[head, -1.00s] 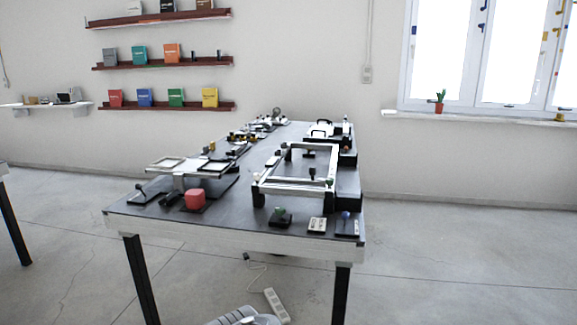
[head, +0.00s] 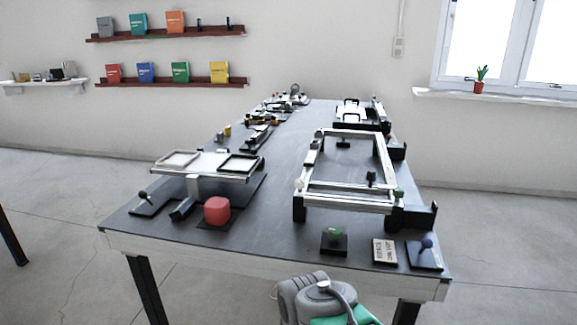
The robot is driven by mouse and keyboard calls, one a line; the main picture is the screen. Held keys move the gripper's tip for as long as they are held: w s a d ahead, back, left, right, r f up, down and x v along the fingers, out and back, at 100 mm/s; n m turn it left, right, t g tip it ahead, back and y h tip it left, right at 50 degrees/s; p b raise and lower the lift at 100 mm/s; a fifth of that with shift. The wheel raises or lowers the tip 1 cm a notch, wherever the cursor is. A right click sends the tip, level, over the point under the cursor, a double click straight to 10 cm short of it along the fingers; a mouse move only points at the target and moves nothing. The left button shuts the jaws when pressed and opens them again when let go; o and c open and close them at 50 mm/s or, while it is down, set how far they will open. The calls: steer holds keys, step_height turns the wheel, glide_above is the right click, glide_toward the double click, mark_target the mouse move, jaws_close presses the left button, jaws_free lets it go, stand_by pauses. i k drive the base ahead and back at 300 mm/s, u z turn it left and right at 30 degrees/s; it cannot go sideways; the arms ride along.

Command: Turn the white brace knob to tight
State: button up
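A dark-topped workbench (head: 270,170) stands ahead of me. On its right half sits a raised silver rectangular frame (head: 345,200) on black supports. A small white knob (head: 299,184) shows at the frame's near left corner; I take it for the white brace knob. It is too small to tell how it is turned. A green knob (head: 398,195) sits at the near right corner. Grey parts of my arm show at the bottom, below the table's front edge. I cannot make out my gripper's fingers.
A tray stand (head: 208,165) is at left. Floor is clear around the bench.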

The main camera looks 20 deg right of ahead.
mark_target(299, 183)
steer(key=u, duration=0.65)
steer(key=i, duration=0.95)
steer(key=u, duration=0.85)
